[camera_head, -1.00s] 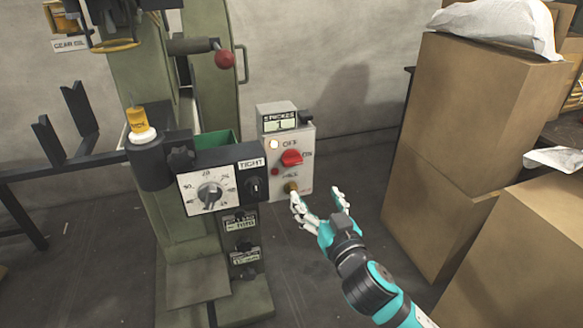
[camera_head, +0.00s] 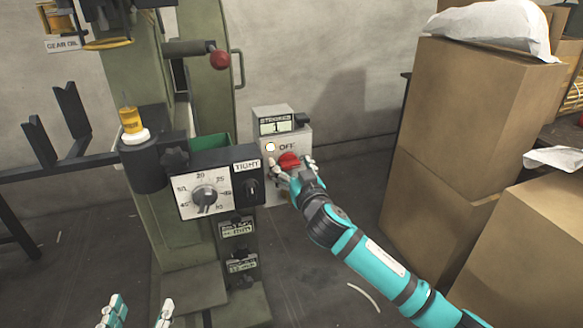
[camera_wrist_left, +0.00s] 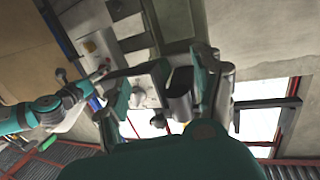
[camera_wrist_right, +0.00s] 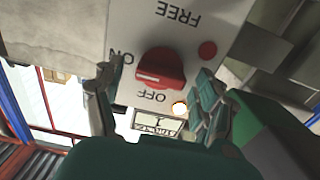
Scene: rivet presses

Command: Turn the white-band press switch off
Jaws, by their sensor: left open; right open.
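The red rotary switch (camera_head: 289,161) is on the grey control box (camera_head: 272,189) at the right of the green press (camera_head: 170,215). In the right wrist view, the switch (camera_wrist_right: 160,68) has a pale mark at its left end, toward the ON label; OFF is printed below it. My right gripper (camera_head: 294,171) is open at the box front, its fingers (camera_wrist_right: 155,95) spread on either side of the switch; contact is not clear. My left gripper (camera_head: 138,313) is open and empty low at the left.
A small lamp (camera_head: 270,147) glows beside OFF. The dial box (camera_head: 215,185) juts out left of the control box. A red-ball lever (camera_head: 219,59) projects above. Stacked cardboard boxes (camera_head: 470,125) stand at the right.

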